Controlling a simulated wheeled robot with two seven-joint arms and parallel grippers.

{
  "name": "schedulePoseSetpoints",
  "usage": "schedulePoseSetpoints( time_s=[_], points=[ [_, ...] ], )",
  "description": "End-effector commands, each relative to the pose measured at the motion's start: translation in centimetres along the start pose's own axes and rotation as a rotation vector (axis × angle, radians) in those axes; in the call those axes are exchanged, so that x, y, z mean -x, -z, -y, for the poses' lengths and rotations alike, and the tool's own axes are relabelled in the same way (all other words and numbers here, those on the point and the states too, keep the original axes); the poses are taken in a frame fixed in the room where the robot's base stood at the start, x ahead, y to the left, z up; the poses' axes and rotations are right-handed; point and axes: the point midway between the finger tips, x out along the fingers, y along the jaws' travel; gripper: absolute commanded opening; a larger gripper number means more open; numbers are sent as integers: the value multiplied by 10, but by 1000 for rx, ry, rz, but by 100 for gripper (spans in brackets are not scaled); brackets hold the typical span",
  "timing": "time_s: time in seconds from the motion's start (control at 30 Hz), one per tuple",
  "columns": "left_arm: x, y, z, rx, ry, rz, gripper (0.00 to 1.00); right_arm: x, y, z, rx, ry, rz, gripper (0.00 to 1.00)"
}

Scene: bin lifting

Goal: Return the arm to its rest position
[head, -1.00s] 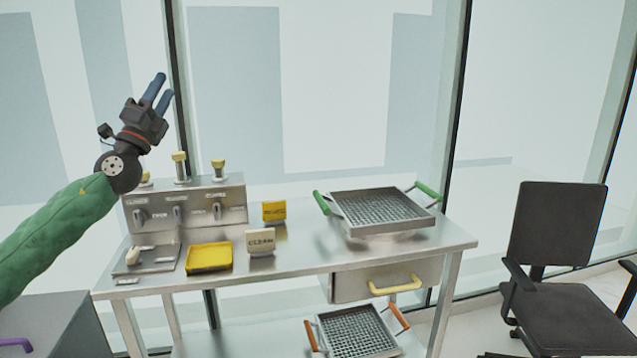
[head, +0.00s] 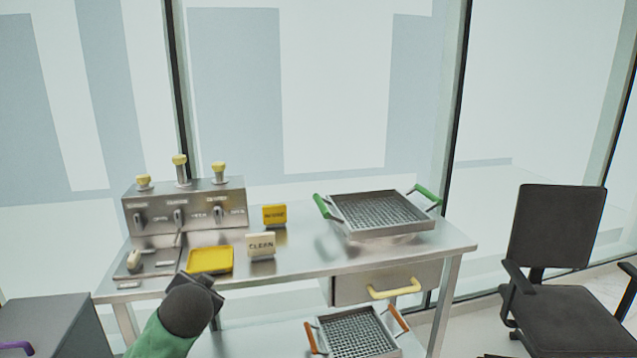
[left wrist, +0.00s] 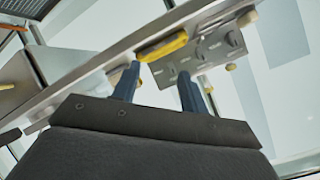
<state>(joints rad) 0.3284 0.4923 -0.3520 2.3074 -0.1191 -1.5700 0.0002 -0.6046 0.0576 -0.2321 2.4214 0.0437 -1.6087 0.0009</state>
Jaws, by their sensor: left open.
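My left arm comes in at the bottom of the head view, in front of the table's near edge and below the yellow tray (head: 210,260). Its gripper is mostly hidden behind the wrist there. In the left wrist view my left gripper (left wrist: 157,85) shows two blue fingers apart with nothing between them. The yellow tray (left wrist: 163,46) and the control panel (left wrist: 205,50) appear beyond the fingertips. My right gripper is not in view.
The steel table (head: 300,262) carries a control panel (head: 185,205), a "CLEAN" sign (head: 261,246), a yellow block (head: 274,214) and a green-handled basket (head: 380,212). An orange-handled basket (head: 357,333) sits below. An office chair (head: 560,235) stands right, a grey cabinet (head: 50,322) left.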

Motion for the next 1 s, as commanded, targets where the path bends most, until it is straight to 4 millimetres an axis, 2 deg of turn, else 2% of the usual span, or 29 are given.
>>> schedulePoseSetpoints(
  time_s=[0.03,0.1,0.4,0.67,1.0],
  points=[
    [6,-15,-21,16,-56,29,44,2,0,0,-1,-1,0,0],
    [13,-33,-46,36,-125,62,44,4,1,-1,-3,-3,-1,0],
    [52,-99,-134,130,-355,161,44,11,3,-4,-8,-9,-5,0],
    [88,-160,-192,213,-471,271,44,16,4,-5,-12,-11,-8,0],
    [142,-247,-261,303,-588,463,44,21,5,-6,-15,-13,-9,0]
  ],
)
